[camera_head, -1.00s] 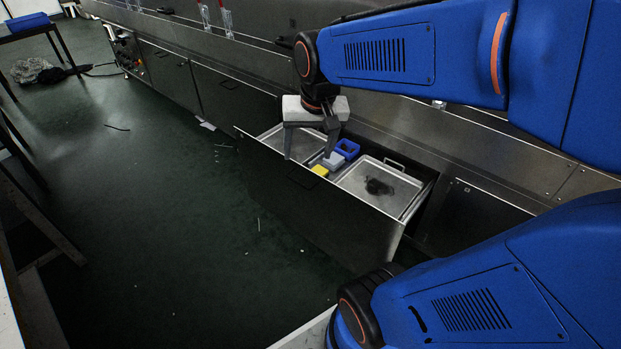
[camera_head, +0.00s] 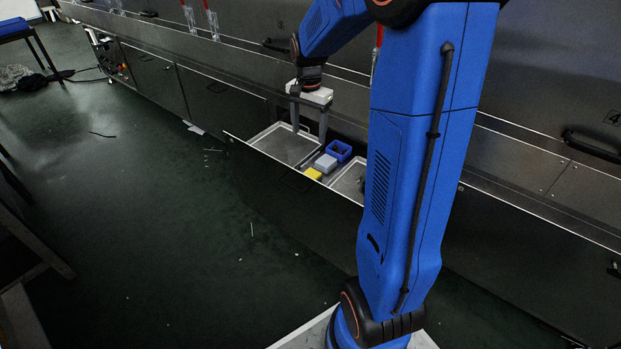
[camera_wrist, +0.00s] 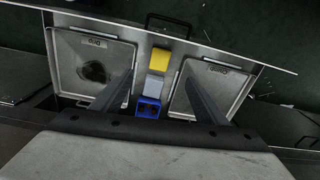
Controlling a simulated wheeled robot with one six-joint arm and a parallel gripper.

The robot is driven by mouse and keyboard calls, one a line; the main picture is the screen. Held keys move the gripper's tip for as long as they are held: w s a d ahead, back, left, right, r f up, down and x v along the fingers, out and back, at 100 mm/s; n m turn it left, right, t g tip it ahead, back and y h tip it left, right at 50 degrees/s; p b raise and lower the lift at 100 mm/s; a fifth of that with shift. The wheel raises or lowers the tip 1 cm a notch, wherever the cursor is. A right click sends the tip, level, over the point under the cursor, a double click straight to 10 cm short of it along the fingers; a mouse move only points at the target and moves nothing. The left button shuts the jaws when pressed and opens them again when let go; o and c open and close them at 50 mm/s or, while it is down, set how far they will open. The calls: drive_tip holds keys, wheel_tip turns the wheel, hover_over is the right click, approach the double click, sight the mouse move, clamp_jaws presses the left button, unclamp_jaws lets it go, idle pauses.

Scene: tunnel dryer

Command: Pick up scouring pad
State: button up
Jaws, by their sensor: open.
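A yellow block (camera_head: 312,174) lies in the open drawer, between two metal trays. A grey block (camera_head: 326,163) is right behind it, with a blue open holder (camera_head: 340,151) beyond. I cannot tell for sure which block is the scouring pad. In the wrist view, the yellow block (camera_wrist: 160,61), the grey block (camera_wrist: 154,86) and the blue holder (camera_wrist: 148,107) form a line. My gripper (camera_head: 309,135) is open and empty above the drawer, its fingers pointing down. In the wrist view my gripper (camera_wrist: 159,76) has a finger on each side of this line.
One metal tray (camera_wrist: 52,82) holds a dark patch; the other tray (camera_wrist: 243,98) looks bare. The drawer front (camera_head: 290,195) is a raised edge. Drawer handles stick out along the cabinets. The green floor before the drawer is mostly clear, with small litter.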

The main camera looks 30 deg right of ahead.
wheel_tip(320, 180, down, 2)
drive_tip(key=w+d+m, duration=0.1)
drive_tip(key=w+d, duration=0.1)
approach(311, 174)
wheel_tip(311, 174, down, 8)
drive_tip(key=shift+w+d+f, duration=0.15)
idle(0.6)
drive_tip(key=c, duration=1.1)
